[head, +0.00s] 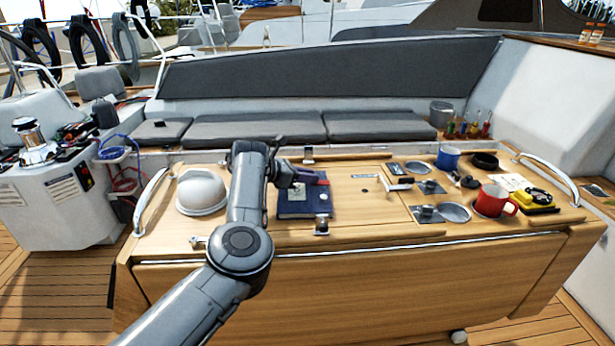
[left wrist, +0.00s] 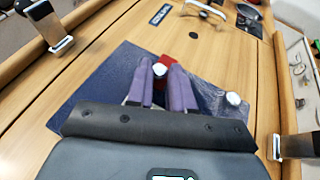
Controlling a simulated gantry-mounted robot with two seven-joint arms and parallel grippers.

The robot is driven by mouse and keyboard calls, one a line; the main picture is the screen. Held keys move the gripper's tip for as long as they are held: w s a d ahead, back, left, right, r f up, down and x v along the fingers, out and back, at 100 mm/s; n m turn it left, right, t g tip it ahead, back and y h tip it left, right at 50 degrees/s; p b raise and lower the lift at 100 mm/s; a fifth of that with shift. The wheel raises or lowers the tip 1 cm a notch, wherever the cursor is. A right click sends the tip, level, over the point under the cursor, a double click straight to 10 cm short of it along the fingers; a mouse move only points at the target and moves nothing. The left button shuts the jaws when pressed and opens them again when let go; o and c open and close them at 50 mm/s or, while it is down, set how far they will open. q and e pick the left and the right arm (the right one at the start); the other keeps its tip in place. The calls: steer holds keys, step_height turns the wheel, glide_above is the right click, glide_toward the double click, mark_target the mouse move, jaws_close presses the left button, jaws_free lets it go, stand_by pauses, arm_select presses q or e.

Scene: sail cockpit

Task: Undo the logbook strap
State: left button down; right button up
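The blue logbook (head: 300,205) lies flat on the wooden table, left of the middle. It fills much of the left wrist view (left wrist: 105,85). My left gripper (head: 311,181) is over its far part, fingers pointing down at it. In the left wrist view the purple fingertips (left wrist: 161,68) stand a little apart, with a small pale round stud between them. A piece of red strap (left wrist: 168,62) shows at the fingertips; whether they grip it is unclear. A second pale stud (left wrist: 233,98) shows at the right. My right gripper is not in view.
A white helmet-like dome (head: 202,190) stands left of my arm. To the right are a metal lever (head: 395,184), a blue mug (head: 448,157), a red mug (head: 491,201) and a yellow device (head: 533,198). Metal latches (head: 321,226) stand close around the logbook.

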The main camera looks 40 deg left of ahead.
mark_target(318, 184)
arm_select(q)
steer(key=shift+r+p, duration=0.35)
steer(key=shift+p, duration=0.4)
steer(key=r+g+y+p, duration=0.1)
steer(key=p, duration=0.2)
steer(key=w+d+g+y+p, duration=0.1)
steer(key=p, duration=0.3)
steer(key=r+m+g+y+p, duration=0.1)
steer(key=g+p, duration=0.1)
steer(key=p, duration=0.2)
steer(key=shift+w+d+r, duration=0.3)
steer(key=shift+d+r, duration=0.05)
steer(key=shift+d, duration=0.05)
steer(key=shift+w+d+m+g+y+p, duration=0.25)
steer(key=shift+g+y+p, duration=0.3)
steer(key=shift+p, duration=0.4)
steer(key=c, duration=1.1)
jaws_free()
steer(key=shift+o, duration=0.2)
